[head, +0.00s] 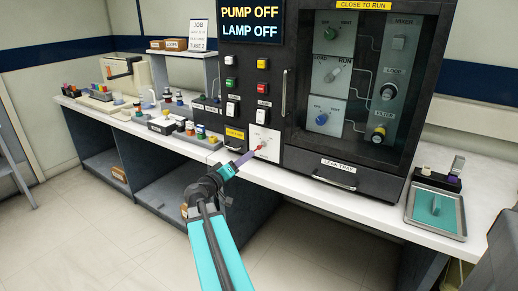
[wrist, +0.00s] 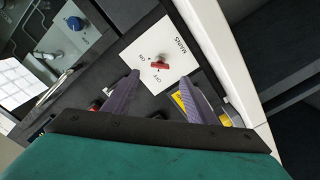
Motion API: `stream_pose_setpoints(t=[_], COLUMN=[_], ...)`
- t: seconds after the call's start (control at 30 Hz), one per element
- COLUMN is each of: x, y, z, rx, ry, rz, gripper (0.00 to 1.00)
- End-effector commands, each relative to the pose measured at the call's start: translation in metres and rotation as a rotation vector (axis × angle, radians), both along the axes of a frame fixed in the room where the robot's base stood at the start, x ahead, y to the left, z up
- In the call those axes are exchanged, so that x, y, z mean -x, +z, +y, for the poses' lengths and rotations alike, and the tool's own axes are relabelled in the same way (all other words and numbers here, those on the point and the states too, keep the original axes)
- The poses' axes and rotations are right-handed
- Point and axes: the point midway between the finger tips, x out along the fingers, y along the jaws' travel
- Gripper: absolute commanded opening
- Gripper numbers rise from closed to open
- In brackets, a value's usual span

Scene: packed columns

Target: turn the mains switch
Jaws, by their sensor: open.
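The mains switch is a small red knob (wrist: 159,64) on a white plate marked MAINS, with ON and OFF labels. In the wrist view it lies just beyond my open jaws and between their line of reach; the jaws look apart from it. In the head view the white mains plate (head: 266,144) is low on the black panel, with my gripper (head: 248,156) in front of it. The wrist view shows both purple fingers of my gripper (wrist: 156,96) spread and empty. The knob's exact setting is hard to tell.
Above are a display (head: 250,24) reading PUMP OFF and LAMP OFF, and several push buttons and rockers. Right of the plate is a glazed cabinet (head: 360,85) with knobs, above a drawer labelled LEAK TRAY (head: 337,176). Small items crowd the bench to the left.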

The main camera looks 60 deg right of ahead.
Motion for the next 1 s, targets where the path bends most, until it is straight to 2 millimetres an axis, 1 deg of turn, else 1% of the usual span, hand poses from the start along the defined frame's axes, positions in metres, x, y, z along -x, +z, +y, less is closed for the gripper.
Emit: stream_pose_setpoints(t=[0.03,0.2,0.6,0.8,1.0], x=[-0.001,-0.001,0.0,0.0,0.0], y=[0.001,0.001,0.001,0.001,0.0], z=[-0.009,-0.032,-0.082,-0.1,-0.107], rx=[0.0,-0.001,0.0,0.001,0.0], ry=[-0.003,-0.002,-0.001,-0.001,0.001], rz=[0.0,0.0,0.001,0.001,0.001], gripper=[0.52,0.52,0.52,0.52,0.52])
